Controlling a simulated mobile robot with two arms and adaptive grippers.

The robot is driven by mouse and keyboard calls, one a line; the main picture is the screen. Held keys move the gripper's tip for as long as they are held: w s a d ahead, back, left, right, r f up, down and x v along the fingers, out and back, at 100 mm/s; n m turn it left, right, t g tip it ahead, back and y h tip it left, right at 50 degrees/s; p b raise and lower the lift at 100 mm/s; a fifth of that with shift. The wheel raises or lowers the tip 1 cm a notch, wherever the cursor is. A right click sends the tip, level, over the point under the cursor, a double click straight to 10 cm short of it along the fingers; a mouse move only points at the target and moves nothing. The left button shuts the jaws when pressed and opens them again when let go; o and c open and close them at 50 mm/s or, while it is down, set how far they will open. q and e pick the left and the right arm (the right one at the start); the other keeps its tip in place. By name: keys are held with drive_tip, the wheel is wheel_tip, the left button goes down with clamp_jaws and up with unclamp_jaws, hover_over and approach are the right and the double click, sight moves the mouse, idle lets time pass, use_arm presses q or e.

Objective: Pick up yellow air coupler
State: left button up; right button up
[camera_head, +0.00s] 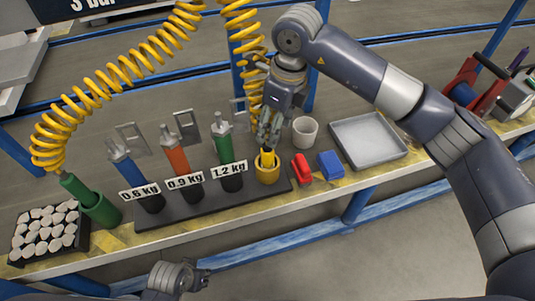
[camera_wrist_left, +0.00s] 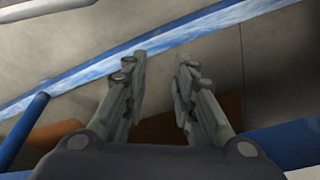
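The yellow air coupler (camera_head: 267,154) stands in a yellow round holder (camera_head: 267,175) at the right end of the dark rack in the head view. My right gripper (camera_head: 267,141) points down directly over it, with its fingers at the coupler's top. The fingers hide part of the coupler, and I cannot tell whether they touch or grip it. My left gripper (camera_head: 203,275) is low in front of the bench, away from the coupler. In the left wrist view its fingers (camera_wrist_left: 162,65) are apart with nothing between them.
Blue (camera_head: 124,163), orange (camera_head: 177,154) and green (camera_head: 222,138) tools stand in the rack left of the coupler. A red block (camera_head: 301,168), blue block (camera_head: 330,164), white cup (camera_head: 305,133) and grey tray (camera_head: 368,139) are to its right. Yellow coiled hoses (camera_head: 120,68) hang behind.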

sight(268, 148)
drive_tip(key=f, duration=0.4)
drive_tip(key=shift+s+a, duration=0.1)
drive_tip(key=shift+a, duration=0.2)
drive_tip(key=f, duration=0.3)
drive_tip(key=a+f+b, duration=0.1)
drive_tip(key=shift+w+f, duration=0.3)
drive_tip(key=shift+f, duration=0.05)
drive_tip(key=shift+w+f, duration=0.1)
drive_tip(key=shift+f, duration=0.25)
use_arm(q)
drive_tip(key=v, duration=0.1)
drive_tip(key=w+v, duration=0.1)
drive_tip(key=v, duration=0.1)
drive_tip(key=shift+s+r, duration=0.1)
drive_tip(key=shift+r, duration=0.3)
use_arm(e)
clamp_jaws()
